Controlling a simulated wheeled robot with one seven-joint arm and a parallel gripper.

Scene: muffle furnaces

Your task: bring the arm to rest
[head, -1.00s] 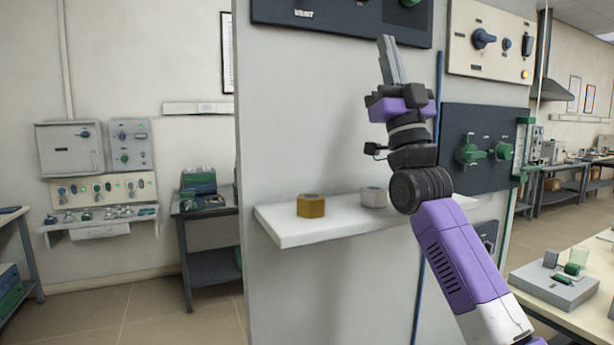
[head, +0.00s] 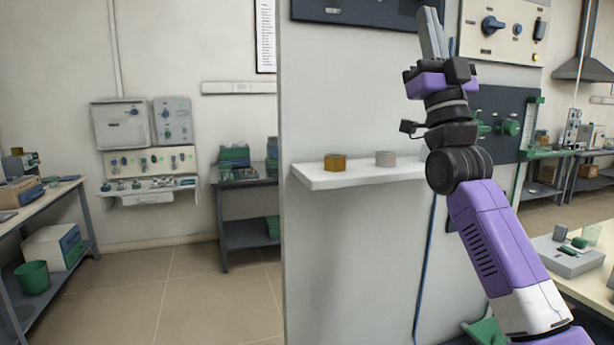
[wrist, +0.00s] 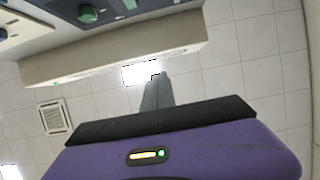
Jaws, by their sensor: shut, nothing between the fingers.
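My gripper (head: 432,34) is at the top of my raised arm in the head view, its fingers together and pointing up. It holds nothing. In the wrist view the closed fingers (wrist: 156,92) stand out against the tiled ceiling (wrist: 245,60). In the head view the arm stands in front of the grey wall panel (head: 350,250), with a dark panel with green knobs (head: 510,128) partly hidden behind it.
A white shelf (head: 318,181) on the wall panel bears a brass hex nut (head: 335,162) and a grey hex nut (head: 385,158), left of my arm. A bench (head: 595,290) stands at the lower right. Open floor (head: 180,295) lies at the left.

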